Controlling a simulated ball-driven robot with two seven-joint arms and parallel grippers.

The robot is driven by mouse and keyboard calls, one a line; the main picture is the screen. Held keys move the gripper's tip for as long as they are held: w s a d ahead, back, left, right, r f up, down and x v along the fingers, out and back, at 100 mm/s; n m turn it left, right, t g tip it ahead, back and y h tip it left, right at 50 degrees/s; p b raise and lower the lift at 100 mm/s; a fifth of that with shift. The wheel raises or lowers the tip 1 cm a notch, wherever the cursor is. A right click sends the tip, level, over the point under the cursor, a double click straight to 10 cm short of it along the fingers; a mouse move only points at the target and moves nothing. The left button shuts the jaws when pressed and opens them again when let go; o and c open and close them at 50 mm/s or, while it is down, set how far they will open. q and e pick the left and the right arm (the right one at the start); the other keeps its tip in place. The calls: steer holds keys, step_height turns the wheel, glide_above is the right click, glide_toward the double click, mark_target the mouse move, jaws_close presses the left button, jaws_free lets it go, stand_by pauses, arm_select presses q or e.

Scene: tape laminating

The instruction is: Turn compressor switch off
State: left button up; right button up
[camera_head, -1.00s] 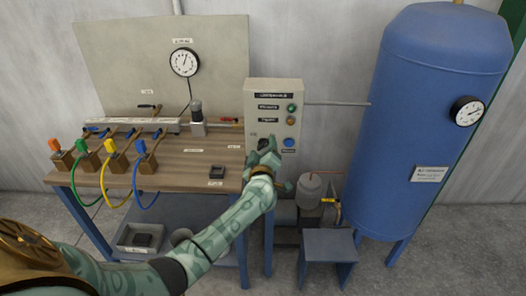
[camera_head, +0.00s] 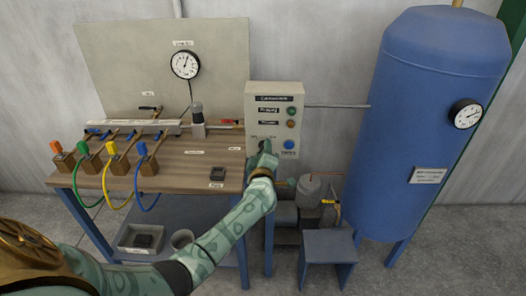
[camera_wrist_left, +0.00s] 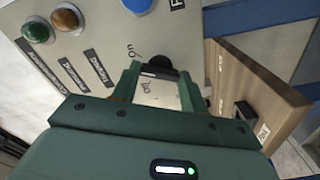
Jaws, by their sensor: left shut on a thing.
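The pale compressor control box (camera_head: 258,112) stands at the right end of the bench. The dark switch knob (camera_head: 264,144) is at its lower left, mostly hidden by my left gripper (camera_head: 262,158). In the left wrist view the black knob (camera_wrist_left: 157,66) sits between the fingertips of my left gripper (camera_wrist_left: 158,78), which is shut on it. Small markings beside the knob include one reading "on"; which way the knob points I cannot tell. My right gripper is not in view.
A blue button (camera_head: 288,144) sits right of the switch, below green (camera_head: 291,111) and orange (camera_head: 291,124) lamps. The wooden bench (camera_head: 190,158) with coloured hoses is left. A large blue tank (camera_head: 420,130) stands right, and a low blue stool (camera_head: 328,245) is in front.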

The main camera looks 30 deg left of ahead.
arm_select(q)
steer(key=shift+f+n+b, duration=0.15)
steer(key=shift+n+b, duration=0.25)
steer(key=shift+n, duration=6.7)
steer(key=o, duration=1)
steer(key=p+v, duration=0.2)
steer(key=v, duration=1.4)
steer(key=shift+s+d, duration=0.15)
steer(key=shift+d, duration=0.05)
